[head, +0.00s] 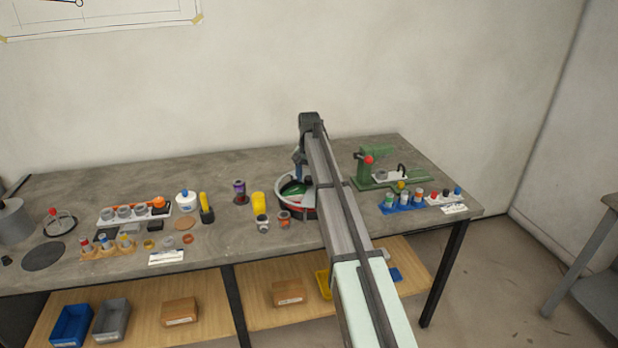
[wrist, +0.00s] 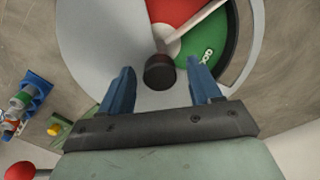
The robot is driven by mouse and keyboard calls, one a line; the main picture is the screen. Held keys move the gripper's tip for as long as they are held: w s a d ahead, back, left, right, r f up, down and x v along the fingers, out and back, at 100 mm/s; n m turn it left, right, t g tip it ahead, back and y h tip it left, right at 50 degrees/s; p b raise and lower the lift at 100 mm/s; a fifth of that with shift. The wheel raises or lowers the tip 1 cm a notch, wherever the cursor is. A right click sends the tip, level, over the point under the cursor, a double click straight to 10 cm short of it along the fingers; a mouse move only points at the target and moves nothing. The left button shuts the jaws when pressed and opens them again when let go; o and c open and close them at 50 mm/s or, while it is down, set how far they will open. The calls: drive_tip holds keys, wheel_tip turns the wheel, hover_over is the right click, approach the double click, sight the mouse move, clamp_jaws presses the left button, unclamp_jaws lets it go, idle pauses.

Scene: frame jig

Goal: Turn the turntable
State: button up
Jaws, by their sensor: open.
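The turntable (head: 283,184) is a round piece with red, green and pale grey sectors on the bench, partly hidden behind my arm in the head view. In the wrist view the turntable (wrist: 100,43) fills the upper middle, with a dark round knob (wrist: 160,72) near the rim of its pale part. My gripper (wrist: 160,90) has two blue fingers, open, one on each side of the knob and apart from it in the picture. Nothing is held. I cannot tell the height of the fingertips over the knob. In the head view the fingers are mostly hidden by my arm.
A green fixture with a red knob (head: 367,160) stands right of the turntable, with a blue rack (head: 402,208) in front of it. A yellow cylinder (head: 258,202) and a purple spool (head: 239,188) stand to the left. The bench's back strip is clear.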

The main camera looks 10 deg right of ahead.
drive_tip(key=shift+f, duration=0.15)
clamp_jaws()
idle(0.6)
